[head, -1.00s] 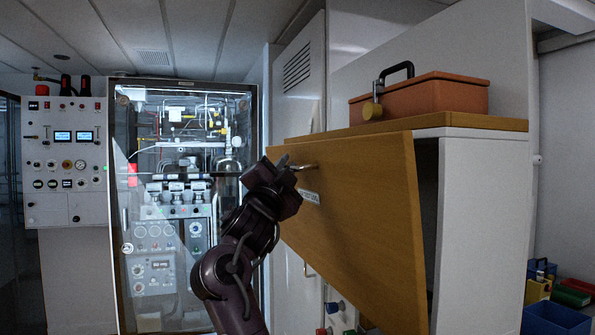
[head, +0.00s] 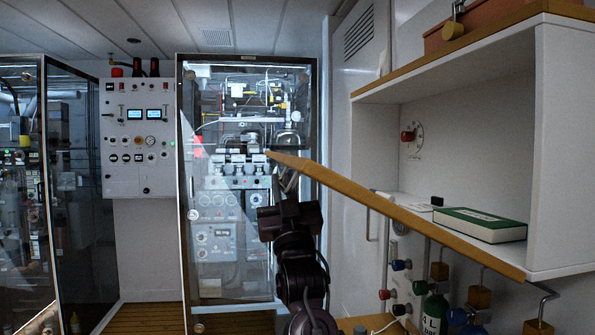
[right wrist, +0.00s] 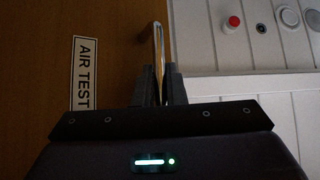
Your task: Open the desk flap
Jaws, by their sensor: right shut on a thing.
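The wooden desk flap (head: 405,217) is swung down from the white cabinet (head: 552,150) and shows nearly edge-on in the head view. The cabinet's inside is exposed. My right gripper (head: 287,190) is below the flap's outer end. In the right wrist view, its two fingers (right wrist: 160,88) are shut on the flap's metal handle (right wrist: 158,42). The wooden flap face (right wrist: 40,60) fills the left of that view, with an "AIR TEST" label (right wrist: 84,75) beside the fingers. My left gripper is not in view.
A green-and-white book (head: 480,224) lies inside the cabinet; a red-knobbed dial (head: 412,138) is on its back wall. An orange box (head: 480,22) sits on top. Valves (head: 400,265) and a green bottle (head: 434,312) are under the flap. A glass-fronted equipment cabinet (head: 215,210) stands behind the gripper.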

